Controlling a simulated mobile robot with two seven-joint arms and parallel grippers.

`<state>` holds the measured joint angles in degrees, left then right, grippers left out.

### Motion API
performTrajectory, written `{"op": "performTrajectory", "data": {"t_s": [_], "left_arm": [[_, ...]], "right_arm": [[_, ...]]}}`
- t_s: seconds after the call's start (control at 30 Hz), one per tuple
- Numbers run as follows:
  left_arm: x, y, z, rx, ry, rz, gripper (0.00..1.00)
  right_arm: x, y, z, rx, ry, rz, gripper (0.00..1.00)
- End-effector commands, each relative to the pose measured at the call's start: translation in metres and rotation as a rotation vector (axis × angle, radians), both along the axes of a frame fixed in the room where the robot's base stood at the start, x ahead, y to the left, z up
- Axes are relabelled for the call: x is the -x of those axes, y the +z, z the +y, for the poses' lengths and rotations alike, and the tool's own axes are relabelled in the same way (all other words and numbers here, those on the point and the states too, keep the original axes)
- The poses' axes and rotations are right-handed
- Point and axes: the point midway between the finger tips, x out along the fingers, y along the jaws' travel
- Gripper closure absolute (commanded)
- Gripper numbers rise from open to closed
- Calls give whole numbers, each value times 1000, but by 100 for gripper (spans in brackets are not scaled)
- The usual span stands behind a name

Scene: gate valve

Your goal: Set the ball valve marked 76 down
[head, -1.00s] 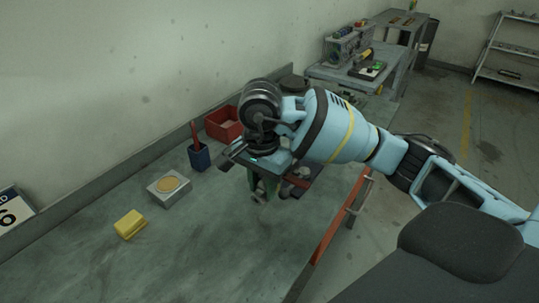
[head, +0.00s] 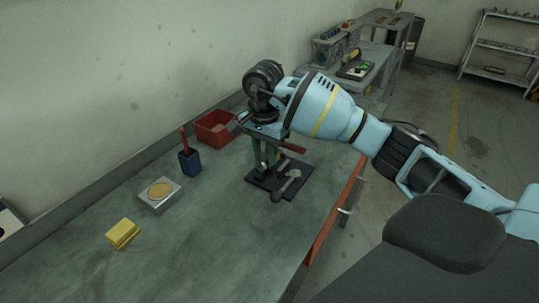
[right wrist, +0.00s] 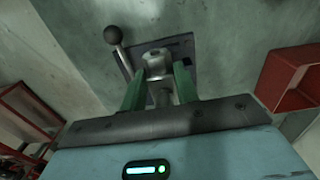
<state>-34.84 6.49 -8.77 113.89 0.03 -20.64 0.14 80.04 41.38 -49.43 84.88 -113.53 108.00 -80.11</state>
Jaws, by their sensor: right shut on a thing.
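The ball valve is a grey metal fitting with a lever ending in a round knob (right wrist: 113,34). In the head view its lever (head: 291,182) shows below my right gripper (head: 264,153). The gripper points down with its green fingers shut on the valve's metal body (right wrist: 157,66). A dark square plate (head: 258,181) lies below on the workbench. I cannot tell whether the valve touches it. No 76 marking can be read. My left gripper is not in view.
On the workbench (head: 200,240) stand a red bin (head: 213,128), a blue cup with a red tool (head: 189,160), a grey block with a tan disc (head: 160,193) and a yellow block (head: 122,233). The front of the bench is clear.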

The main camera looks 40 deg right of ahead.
Motion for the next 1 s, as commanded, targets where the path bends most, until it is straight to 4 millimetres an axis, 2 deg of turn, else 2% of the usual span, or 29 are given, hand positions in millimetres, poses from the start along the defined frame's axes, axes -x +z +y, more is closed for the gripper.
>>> {"op": "performTrajectory", "data": {"t_s": [0.2,0.6,0.83,1.0], "left_arm": [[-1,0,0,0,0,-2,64],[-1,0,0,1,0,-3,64],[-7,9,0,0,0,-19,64],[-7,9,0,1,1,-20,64]], "right_arm": [[-17,-1,-20,-2,0,-4,100],[-25,-2,-30,-2,0,-2,100],[-25,-31,-30,-2,1,-4,100],[-25,-36,-30,-2,2,-5,100]]}}
